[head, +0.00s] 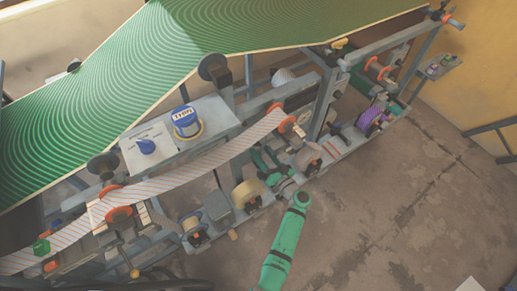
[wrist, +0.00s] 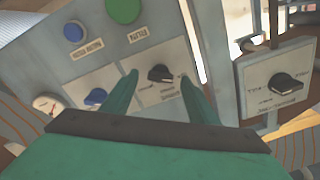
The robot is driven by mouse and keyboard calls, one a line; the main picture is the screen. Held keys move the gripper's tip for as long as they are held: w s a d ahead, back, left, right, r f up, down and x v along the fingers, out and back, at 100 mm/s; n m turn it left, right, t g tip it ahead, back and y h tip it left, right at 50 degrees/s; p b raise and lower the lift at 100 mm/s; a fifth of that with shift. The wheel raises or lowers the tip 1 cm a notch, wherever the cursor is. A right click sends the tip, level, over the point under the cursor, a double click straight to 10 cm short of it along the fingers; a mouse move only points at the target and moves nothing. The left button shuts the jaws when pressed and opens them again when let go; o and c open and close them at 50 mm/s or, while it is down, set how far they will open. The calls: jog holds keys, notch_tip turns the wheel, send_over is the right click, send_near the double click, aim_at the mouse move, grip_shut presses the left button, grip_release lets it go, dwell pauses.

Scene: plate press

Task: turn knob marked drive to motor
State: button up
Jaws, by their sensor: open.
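In the wrist view my gripper (wrist: 159,76) is open, its two green fingers pointing at a grey control panel. A black knob (wrist: 160,73) on a pale plate shows between the fingertips, with small labels around it. I cannot tell whether the fingers touch it. A second black knob (wrist: 287,83) sits on a separate plate at the right, with marks around it too small to read. A blue knob (wrist: 95,97) is to the left of the left finger. I cannot read which knob is marked drive. In the head view my green arm reaches into the machine's front side.
A blue button (wrist: 73,32) and a green button (wrist: 123,10) are above the knobs. In the head view a striped web (head: 180,178) and rollers run along the machine. The concrete floor (head: 400,200) at right is clear.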

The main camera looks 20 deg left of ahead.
aim_at(256, 143)
jog(key=shift+x, duration=1.35)
jog(key=shift+s, duration=0.1)
jog(key=shift+c, duration=0.2)
jog(key=c, duration=1)
